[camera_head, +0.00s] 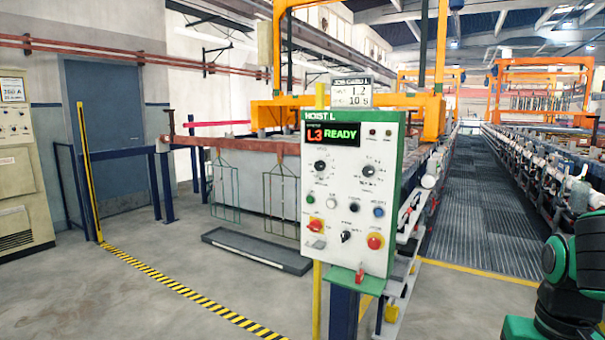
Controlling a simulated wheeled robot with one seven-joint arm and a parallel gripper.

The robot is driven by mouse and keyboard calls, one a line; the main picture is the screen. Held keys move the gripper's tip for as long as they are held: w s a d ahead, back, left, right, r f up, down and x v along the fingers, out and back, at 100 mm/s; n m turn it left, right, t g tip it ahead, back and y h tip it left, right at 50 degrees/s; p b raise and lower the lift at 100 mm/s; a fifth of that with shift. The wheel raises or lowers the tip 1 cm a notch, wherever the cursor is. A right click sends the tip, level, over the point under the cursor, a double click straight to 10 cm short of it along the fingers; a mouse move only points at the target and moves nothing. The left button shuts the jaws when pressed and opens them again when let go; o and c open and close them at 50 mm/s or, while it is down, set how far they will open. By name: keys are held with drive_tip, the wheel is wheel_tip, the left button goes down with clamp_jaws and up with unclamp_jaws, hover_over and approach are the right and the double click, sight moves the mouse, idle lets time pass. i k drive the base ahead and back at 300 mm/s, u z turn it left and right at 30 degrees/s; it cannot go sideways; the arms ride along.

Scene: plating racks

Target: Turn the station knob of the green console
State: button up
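The green console (394,220) stands in the middle, a white-faced panel with green sides headed "HOIST L". Its dark display (333,134) reads "L3" in red and "READY" in green. Two black dial knobs sit below: a left knob (320,166) and a right knob (369,170). Their labels are too small to read, so I cannot tell which is the station knob. Part of my arm shows at the lower right; my gripper is not in view.
A job card (351,92) stands above the console. A low dark tray (257,249) lies on the floor behind it, left. Yellow-black tape (190,293) crosses the left floor. A grated walkway (480,200) runs back between tank lines. The left foreground floor is clear.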

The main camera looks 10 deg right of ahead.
sight(319, 165)
drive_tip(key=u, duration=1)
drive_tip(key=i, duration=0.55)
drive_tip(key=z, duration=0.05)
